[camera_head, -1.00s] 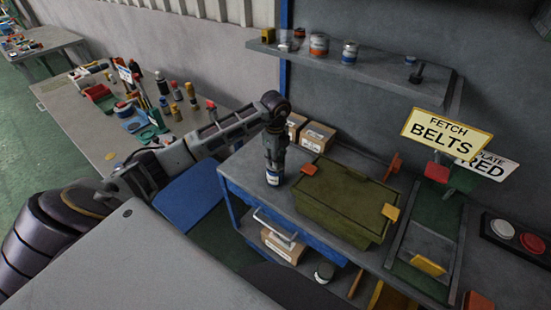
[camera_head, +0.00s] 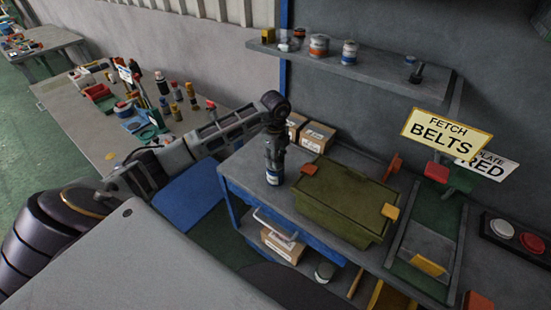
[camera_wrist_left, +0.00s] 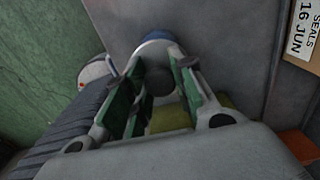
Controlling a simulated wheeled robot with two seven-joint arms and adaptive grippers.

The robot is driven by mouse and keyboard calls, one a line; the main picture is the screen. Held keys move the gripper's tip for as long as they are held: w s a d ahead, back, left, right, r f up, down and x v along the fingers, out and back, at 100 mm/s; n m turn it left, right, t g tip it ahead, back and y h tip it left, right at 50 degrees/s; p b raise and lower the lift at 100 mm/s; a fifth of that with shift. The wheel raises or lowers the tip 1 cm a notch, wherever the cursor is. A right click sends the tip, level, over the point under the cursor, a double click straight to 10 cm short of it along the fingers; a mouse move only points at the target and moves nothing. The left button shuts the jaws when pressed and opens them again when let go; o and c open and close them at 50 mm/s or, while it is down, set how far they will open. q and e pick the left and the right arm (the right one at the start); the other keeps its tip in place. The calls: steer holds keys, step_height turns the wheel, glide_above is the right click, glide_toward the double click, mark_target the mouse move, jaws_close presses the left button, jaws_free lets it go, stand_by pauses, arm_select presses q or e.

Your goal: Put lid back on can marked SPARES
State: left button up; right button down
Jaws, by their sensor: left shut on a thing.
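My left gripper (camera_head: 274,155) points down at the left end of the workbench, directly over a small can (camera_head: 273,177) with a white and blue label. The label is too small to read. In the left wrist view the gripper (camera_wrist_left: 158,95) has its green pads on either side of a dark round piece (camera_wrist_left: 160,84), which looks like the lid's knob. A blue curved edge (camera_wrist_left: 157,36) shows beyond the fingers. The fingers hide most of the lid and the can's top, so I cannot tell whether the lid touches the can. My right gripper is not in view.
An olive bin (camera_head: 343,202) stands close right of the can. Cardboard boxes (camera_head: 316,136) are behind. A wall shelf (camera_head: 360,64) holds other cans, one orange-banded (camera_head: 319,45) and one blue-banded (camera_head: 349,51).

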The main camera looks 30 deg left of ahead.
arm_select(q)
steer(key=shift+f, duration=0.15)
stand_by(0.3)
stand_by(0.5)
steer(key=o, duration=1)
steer(key=shift+c, duration=0.2)
steer(key=o, duration=0.6)
steer(key=shift+o, duration=0.2)
steer(key=shift+r+p, duration=0.9)
steer(key=shift+r, duration=0.45)
steer(key=shift+r+p, duration=1.35)
steer(key=shift+r, duration=0.85)
